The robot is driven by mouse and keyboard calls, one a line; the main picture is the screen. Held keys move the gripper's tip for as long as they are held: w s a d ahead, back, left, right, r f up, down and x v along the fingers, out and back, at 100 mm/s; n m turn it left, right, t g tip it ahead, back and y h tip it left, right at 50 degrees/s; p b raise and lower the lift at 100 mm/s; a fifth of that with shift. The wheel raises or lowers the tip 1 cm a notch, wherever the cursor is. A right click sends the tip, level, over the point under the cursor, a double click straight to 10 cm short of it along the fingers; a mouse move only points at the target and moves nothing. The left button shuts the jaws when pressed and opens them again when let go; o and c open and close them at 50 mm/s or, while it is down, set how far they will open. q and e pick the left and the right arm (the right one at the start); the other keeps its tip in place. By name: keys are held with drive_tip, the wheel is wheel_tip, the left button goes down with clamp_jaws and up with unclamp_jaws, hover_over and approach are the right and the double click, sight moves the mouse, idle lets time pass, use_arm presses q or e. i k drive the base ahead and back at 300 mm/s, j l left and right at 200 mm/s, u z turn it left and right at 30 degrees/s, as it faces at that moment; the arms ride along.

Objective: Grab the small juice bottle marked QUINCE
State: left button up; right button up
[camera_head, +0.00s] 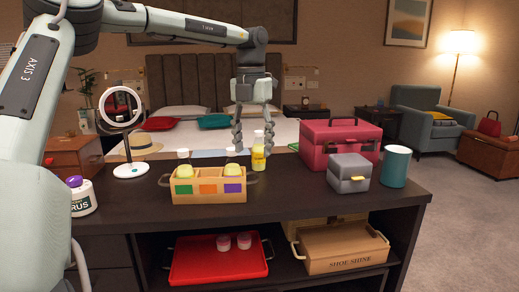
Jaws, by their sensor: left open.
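A small yellow bottle (258,153) with a pale cap stands upright behind the right end of a wooden caddy (208,198). Its label is too small to read, so I cannot tell whether it says QUINCE. My left gripper (253,142) points down from above with its fingers spread. One finger is left of the bottle and the other is to its right, near the bottle's upper part; I cannot tell whether they are at the same depth. Two more white tops (183,154) show behind the caddy, their lower parts hidden. My right gripper is not in view.
A pink case (340,137), a grey box (349,173) and a teal cylinder (396,166) stand to the right. A round mirror (131,168) and a white tub with a purple lid (80,196) are at left. The counter's front right is clear.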

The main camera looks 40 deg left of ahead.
sight(258, 161)
drive_tip(key=i+j, duration=0.8)
drive_tip(key=j, duration=0.2)
